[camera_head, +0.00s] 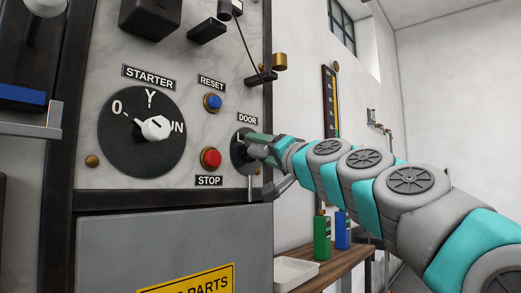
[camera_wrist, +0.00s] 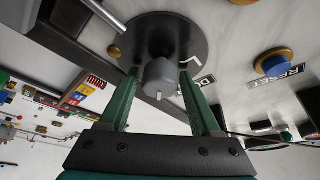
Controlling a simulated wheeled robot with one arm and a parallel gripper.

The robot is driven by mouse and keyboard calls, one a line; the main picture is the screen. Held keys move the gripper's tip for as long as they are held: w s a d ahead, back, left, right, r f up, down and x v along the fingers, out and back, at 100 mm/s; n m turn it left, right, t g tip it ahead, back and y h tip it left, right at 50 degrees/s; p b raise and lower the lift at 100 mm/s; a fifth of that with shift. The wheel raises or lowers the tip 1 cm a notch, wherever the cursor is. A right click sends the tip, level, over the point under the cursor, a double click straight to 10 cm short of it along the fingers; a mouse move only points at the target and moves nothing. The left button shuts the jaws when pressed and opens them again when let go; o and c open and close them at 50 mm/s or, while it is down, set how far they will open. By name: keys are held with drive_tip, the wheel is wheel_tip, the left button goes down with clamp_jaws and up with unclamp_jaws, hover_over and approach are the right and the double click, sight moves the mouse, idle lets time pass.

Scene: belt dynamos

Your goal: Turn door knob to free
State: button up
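The door knob is a grey knob on a round dark dial (camera_head: 237,157) below the DOOR label (camera_head: 248,119), at the right edge of the marble panel. In the wrist view the grey knob (camera_wrist: 160,82) stands out from its dark dial (camera_wrist: 150,32), with a white pointer line on its end. My gripper (camera_head: 257,145) is at the dial. In the wrist view its two green fingers (camera_wrist: 159,72) are apart, one on each side of the knob. Narrow gaps seem to show beside it; contact is not clear. A white mark like an L shows on the dial.
A red STOP button (camera_head: 210,158), a blue RESET button (camera_head: 212,102) and the large STARTER dial (camera_head: 142,132) are left of the door dial. A grey door (camera_head: 175,240) lies below. A wooden shelf (camera_head: 345,257) with green and blue bottles stands at right.

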drive_tip(key=shift+o, duration=0.7)
drive_tip(key=shift+f, duration=0.1)
drive_tip(key=b+v, duration=0.1)
drive_tip(key=v, duration=0.6)
drive_tip(key=shift+s+d, duration=0.2)
drive_tip(key=shift+s, duration=0.1)
